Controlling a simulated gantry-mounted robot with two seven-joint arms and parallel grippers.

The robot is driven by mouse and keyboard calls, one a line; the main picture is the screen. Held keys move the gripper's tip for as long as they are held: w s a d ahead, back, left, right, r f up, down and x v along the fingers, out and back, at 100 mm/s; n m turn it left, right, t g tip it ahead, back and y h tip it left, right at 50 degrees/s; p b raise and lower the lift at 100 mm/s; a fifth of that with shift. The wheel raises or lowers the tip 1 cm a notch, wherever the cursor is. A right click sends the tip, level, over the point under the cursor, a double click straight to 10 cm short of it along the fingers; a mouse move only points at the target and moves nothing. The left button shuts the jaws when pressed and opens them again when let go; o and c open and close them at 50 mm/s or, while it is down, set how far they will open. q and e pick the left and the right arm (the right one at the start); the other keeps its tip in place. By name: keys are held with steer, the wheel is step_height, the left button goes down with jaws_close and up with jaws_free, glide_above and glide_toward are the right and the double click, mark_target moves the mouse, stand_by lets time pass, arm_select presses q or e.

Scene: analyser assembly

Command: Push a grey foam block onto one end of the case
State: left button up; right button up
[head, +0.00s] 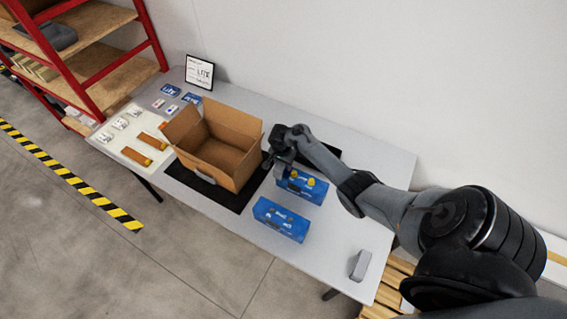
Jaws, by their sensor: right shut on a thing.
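My right gripper (279,163) is at the left end of the far blue case (305,189), which has yellow parts on its top. It is shut on what seems to be a grey foam block, mostly hidden by the dark fingers. I cannot tell whether that block touches the case. A second blue case (281,220) lies nearer the front edge, apart from the first. Another grey foam block (360,265) stands at the right front of the table. My left gripper is not in view.
An open cardboard box (222,159) stands on a black mat (213,190) left of the cases. Brown pieces, small cards and a framed sign (199,72) are at the table's left end. A red shelf (103,69) stands beyond.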

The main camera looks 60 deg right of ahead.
steer(key=shift+f+b, duration=0.4)
steer(key=shift+f, duration=0.3)
stand_by(0.5)
steer(key=o, duration=1.1)
steer(key=shift+r+p, duration=0.7)
steer(key=shift+p, duration=0.1)
step_height(320, 180, up, 4)
steer(key=p, duration=0.4)
steer(key=shift+f+p, duration=0.1)
steer(key=shift+p, duration=0.2)
steer(key=shift+r+p, duration=0.95)
steer(key=shift+p, duration=0.15)
